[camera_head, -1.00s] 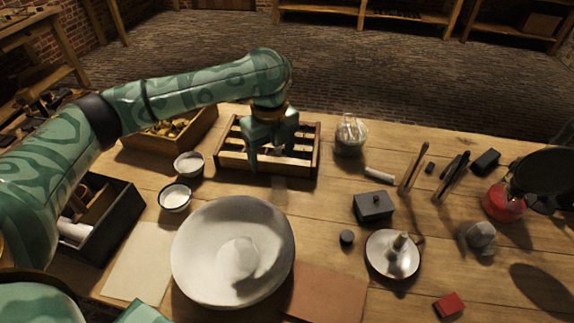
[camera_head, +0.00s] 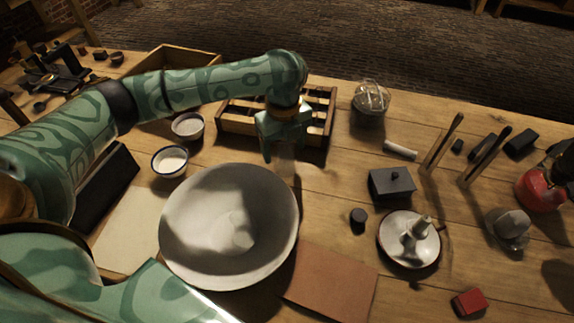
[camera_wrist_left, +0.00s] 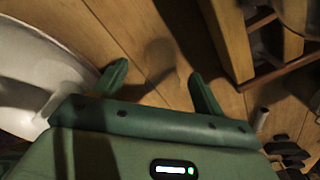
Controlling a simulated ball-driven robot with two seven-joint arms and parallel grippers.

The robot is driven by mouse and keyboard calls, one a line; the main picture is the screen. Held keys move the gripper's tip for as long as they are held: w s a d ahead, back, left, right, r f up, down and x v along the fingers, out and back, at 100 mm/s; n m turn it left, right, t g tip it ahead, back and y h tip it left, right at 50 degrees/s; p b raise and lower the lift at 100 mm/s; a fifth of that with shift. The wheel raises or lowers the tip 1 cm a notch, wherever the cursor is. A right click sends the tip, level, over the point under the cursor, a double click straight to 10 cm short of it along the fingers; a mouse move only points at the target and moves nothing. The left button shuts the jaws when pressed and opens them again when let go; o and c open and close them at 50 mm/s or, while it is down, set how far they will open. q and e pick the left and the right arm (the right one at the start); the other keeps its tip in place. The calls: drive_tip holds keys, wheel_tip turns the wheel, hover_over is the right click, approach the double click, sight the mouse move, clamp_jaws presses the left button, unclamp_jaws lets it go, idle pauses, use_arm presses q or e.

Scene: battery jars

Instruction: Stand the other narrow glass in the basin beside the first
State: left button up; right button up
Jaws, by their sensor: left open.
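The white basin (camera_head: 180,215) stands on the table left of centre; its edge also shows at the left of the wrist view (camera_wrist_left: 35,70). A pale shape (camera_head: 238,232) lies inside it, too faint to tell whether it is a glass or light. A faint, clear narrow glass (camera_head: 284,166) seems to stand upright on the table between basin and rack. My left gripper (camera_head: 284,150) is open, pointing down just above or around that glass. In the wrist view its spread fingers (camera_wrist_left: 158,82) have a faint round outline (camera_wrist_left: 160,52) beyond them. My right gripper is not in view.
The slatted wooden rack (camera_head: 232,122) is behind the gripper. Two small bowls (camera_head: 170,161) stand left of it. A glass jar (camera_head: 370,98), a dark lidded box (camera_head: 392,184) and a white dish (camera_head: 400,255) are to the right. A brown sheet (camera_head: 330,283) lies right of the basin.

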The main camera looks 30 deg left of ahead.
sight(286, 157)
use_arm(q)
wheel_tip(286, 157, down, 5)
drive_tip(key=shift+w+d+r+b, duration=0.15)
drive_tip(key=shift+r+b, duration=0.05)
drive_tip(key=shift+b, duration=1.05)
drive_tip(key=shift+r, duration=0.2)
drive_tip(key=c, duration=1.3)
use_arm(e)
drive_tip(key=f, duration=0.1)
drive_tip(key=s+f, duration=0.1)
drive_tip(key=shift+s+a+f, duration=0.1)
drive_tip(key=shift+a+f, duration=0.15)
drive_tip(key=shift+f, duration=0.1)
